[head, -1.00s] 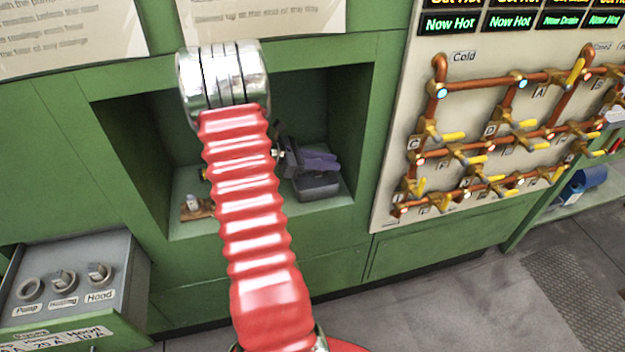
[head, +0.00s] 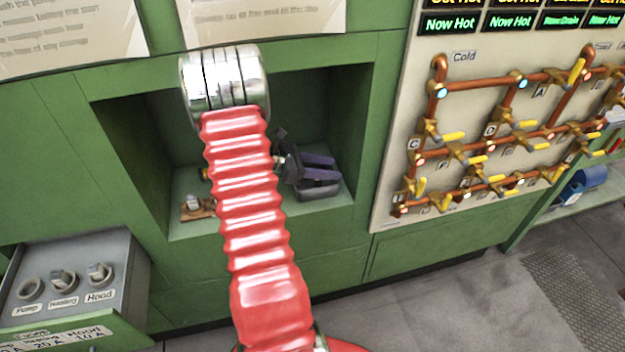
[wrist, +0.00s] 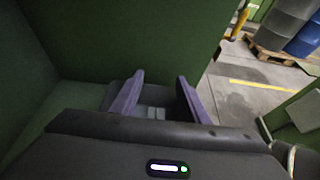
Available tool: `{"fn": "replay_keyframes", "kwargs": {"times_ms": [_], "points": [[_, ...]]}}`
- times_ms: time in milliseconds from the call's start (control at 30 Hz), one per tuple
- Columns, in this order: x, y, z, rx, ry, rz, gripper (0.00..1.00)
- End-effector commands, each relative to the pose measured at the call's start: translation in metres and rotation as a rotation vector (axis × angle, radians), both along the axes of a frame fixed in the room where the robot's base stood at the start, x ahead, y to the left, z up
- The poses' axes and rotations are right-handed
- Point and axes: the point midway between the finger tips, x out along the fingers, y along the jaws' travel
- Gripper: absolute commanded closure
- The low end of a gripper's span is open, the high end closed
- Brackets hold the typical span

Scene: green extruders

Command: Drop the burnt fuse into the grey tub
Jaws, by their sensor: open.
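The grey tub (head: 318,189) stands at the right of the green recess, with its rim partly covered by my gripper. My gripper (head: 322,168) is open over the tub, its purple fingers apart. In the wrist view my gripper (wrist: 158,100) has its fingers spread over the tub, whose dark wall (wrist: 118,97) shows beside the left finger. Something pale grey shows low between the fingers; I cannot tell if it is a fuse or the tub's inside. I cannot make out the burnt fuse for certain.
A small brown block with a pale piece (head: 195,207) sits at the recess's left. The recess walls (head: 135,150) are close around my gripper. A grey panel (head: 70,285) with sockets labelled Pump, Heating and Hood is at lower left. Copper pipes (head: 480,130) with yellow valves are at right.

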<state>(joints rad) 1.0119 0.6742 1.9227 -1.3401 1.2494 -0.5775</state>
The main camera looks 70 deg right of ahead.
Motion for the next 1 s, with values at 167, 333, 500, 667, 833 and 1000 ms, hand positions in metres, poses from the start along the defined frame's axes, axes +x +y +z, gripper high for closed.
{"fn": "replay_keyframes", "kwargs": {"times_ms": [167,333,500,667,833,1000], "points": [[0.000,0.000,0.000,0.000,0.000,-0.001,0.59],[0.006,0.003,0.003,-0.001,0.000,0.000,0.59],[0.023,0.012,0.011,-0.001,-0.001,0.001,0.59],[0.045,0.025,0.021,-0.001,-0.001,0.003,0.59],[0.069,0.040,0.032,0.000,-0.001,0.003,0.59],[0.091,0.053,0.043,-0.001,-0.001,0.003,0.59]]}}
